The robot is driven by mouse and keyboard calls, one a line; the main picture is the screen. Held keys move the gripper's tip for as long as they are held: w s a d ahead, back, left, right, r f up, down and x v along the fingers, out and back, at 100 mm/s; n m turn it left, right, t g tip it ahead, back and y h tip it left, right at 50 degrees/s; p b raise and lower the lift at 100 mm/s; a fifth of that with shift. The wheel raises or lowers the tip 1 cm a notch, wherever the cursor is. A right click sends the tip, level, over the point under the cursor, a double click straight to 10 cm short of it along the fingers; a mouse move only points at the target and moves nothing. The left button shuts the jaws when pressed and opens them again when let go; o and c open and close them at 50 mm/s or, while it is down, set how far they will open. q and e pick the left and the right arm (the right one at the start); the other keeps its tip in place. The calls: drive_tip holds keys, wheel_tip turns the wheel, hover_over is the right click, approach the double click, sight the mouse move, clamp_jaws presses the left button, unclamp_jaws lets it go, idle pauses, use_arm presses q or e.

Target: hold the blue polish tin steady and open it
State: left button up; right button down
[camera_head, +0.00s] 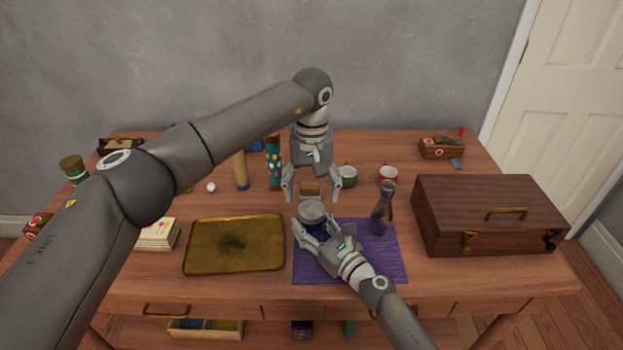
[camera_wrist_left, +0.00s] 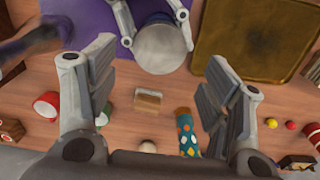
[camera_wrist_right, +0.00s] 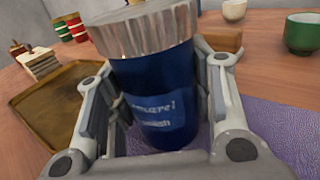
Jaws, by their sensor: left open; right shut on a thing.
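The blue polish tin (camera_wrist_right: 155,95) stands upright with its ribbed silver lid (camera_wrist_right: 145,28) on, at the left back part of the purple cloth. In the head view the lid (camera_head: 312,211) shows above the tin's blue side. My right gripper (camera_head: 306,234) is shut around the tin's body from the front, one finger on each side in the right wrist view. My left gripper (camera_head: 311,194) is open and empty, pointing down just behind and above the tin. In the left wrist view the round lid (camera_wrist_left: 164,49) lies beyond the open fingers (camera_wrist_left: 160,90), not between them.
A purple cloth (camera_head: 365,268) holds a dark vase (camera_head: 381,212) right of the tin. A brass tray (camera_head: 234,244) lies to the left. A small wooden block (camera_wrist_left: 148,100), patterned cylinder (camera_head: 273,162), green cup (camera_head: 347,175) and red cup (camera_head: 388,174) stand behind. A wooden case (camera_head: 485,215) stands right.

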sight(311, 209)
use_arm(q)
drive_tip(key=shift+f, duration=2.7)
